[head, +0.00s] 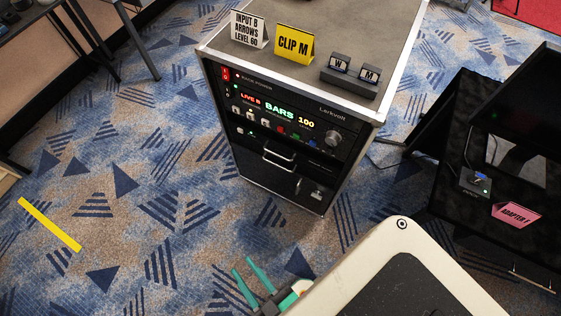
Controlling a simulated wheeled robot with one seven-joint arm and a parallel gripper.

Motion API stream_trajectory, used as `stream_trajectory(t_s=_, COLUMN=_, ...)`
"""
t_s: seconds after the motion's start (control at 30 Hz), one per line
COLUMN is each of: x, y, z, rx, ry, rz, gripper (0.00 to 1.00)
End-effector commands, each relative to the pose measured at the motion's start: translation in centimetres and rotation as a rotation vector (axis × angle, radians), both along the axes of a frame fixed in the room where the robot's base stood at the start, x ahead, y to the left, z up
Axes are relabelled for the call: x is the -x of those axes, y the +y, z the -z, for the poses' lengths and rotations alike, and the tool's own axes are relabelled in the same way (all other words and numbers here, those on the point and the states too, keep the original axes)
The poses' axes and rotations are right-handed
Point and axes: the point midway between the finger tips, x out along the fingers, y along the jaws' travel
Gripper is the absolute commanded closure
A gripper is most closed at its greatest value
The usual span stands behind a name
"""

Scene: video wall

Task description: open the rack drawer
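The rack (290,130) is a black cabinet with silver edges and a grey top, standing upright on the carpet. Below its lit control panel is a black drawer front (284,172) with a silver bar handle (279,158). The drawer looks closed, flush with the rack front. My gripper (243,265) shows at the bottom centre with two teal fingers apart and nothing seen between them. It is nearer to me than the rack and clear of the handle. My own pale body hides part of the gripper's base.
On the rack top stand a white sign (248,30), a yellow CLIP M sign (294,43) and a holder with W and M tags (349,80). Black equipment with a pink ADAPTER F card (516,215) stands at right. Carpet at left is open, with a yellow strip (50,225).

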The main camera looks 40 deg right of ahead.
Motion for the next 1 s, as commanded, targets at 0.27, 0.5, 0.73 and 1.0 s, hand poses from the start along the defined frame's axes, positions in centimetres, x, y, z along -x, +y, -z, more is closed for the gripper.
stream_trajectory(t_s=0.27, x=-3.4, y=-0.7, z=14.7, rx=0.245, ry=0.247, rz=-0.022, gripper=0.73)
stream_trajectory(t_s=0.5, x=-7.6, y=-4.8, z=24.8, rx=0.511, ry=0.467, rz=0.035, gripper=0.73)
stream_trajectory(t_s=0.73, x=-13.0, y=-10.9, z=29.1, rx=0.791, ry=0.634, rz=0.169, gripper=0.73)
stream_trajectory(t_s=1.0, x=-19.7, y=-18.2, z=27.1, rx=1.104, ry=0.747, rz=0.410, gripper=0.73)
